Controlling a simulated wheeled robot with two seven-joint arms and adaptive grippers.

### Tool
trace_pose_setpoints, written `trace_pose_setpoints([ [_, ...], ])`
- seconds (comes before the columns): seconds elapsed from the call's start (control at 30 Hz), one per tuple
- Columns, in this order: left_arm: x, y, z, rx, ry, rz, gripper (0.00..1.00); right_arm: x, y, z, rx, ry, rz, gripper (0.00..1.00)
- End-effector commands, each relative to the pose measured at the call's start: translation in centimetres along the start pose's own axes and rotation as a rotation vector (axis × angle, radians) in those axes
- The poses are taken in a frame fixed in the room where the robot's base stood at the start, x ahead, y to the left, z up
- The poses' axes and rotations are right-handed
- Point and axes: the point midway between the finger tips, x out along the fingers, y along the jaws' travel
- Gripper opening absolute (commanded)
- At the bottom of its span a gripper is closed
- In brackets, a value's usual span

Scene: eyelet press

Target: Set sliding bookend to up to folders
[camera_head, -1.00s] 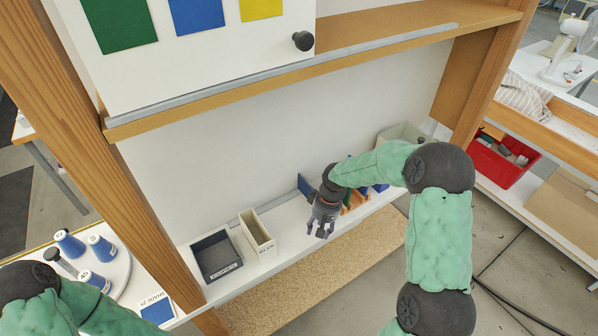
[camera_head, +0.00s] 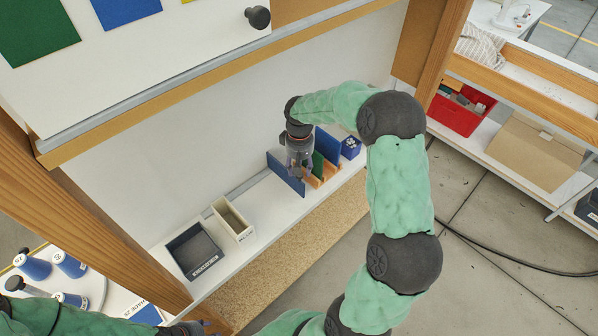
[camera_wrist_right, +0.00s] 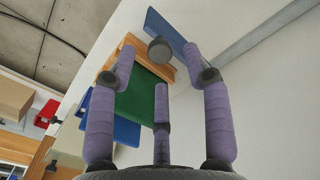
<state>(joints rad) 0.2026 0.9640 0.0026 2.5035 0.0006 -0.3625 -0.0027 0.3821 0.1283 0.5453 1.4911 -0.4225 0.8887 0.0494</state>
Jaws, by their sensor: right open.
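My right gripper (camera_head: 299,172) hangs over the shelf, above a short row of folders. It is open, and its purple fingers show spread in the wrist view (camera_wrist_right: 160,90). A blue upright plate (camera_head: 284,174), seemingly the sliding bookend, stands left of the folders; in the wrist view it is the blue plate (camera_wrist_right: 170,32) near a dark round knob (camera_wrist_right: 160,50). A green folder (camera_wrist_right: 142,100) and orange-brown ones (camera_head: 313,181) stand beside it, partly hidden by my gripper. Another blue plate (camera_head: 328,146) stands on their right. My left gripper (camera_head: 195,328) is at the bottom edge, mostly cut off.
A grey rail (camera_head: 248,184) runs along the back of the shelf. A dark bin (camera_head: 193,250) and a cream bin (camera_head: 232,218) stand to the left. A small blue box (camera_head: 351,147) is at right. The upper panel (camera_head: 160,60) and wooden posts (camera_head: 440,50) frame the shelf.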

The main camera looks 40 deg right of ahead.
Motion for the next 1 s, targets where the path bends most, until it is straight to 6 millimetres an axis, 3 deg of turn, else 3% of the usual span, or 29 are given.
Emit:
trace_pose_setpoints([
  [0.2, 0.2, -0.1, 0.0, 0.0, 0.0, 0.0, 0.4, 2.2, 0.0, 0.0, 0.0, 0.0, 0.001, 0.5],
  [0.57, 0.2, -0.1, 0.0, 0.0, 0.001, 0.0, 0.4, 2.6, 0.0, -0.1, 0.0, 0.002, 0.0, 0.5],
  [0.73, 0.2, -0.1, 0.0, 0.0, 0.001, 0.0, 0.4, 2.5, 0.0, -0.1, 0.0, 0.002, 0.0, 0.05],
  [0.77, 0.2, -0.1, 0.0, 0.0, 0.001, 0.0, 0.4, 2.5, 0.0, -0.1, 0.0, 0.002, 0.0, 0.0],
  [1.0, 0.3, -0.1, 0.0, 0.0, 0.001, 0.0, 0.4, 2.5, -0.6, 0.1, -0.002, 0.002, 0.0, 0.0],
])
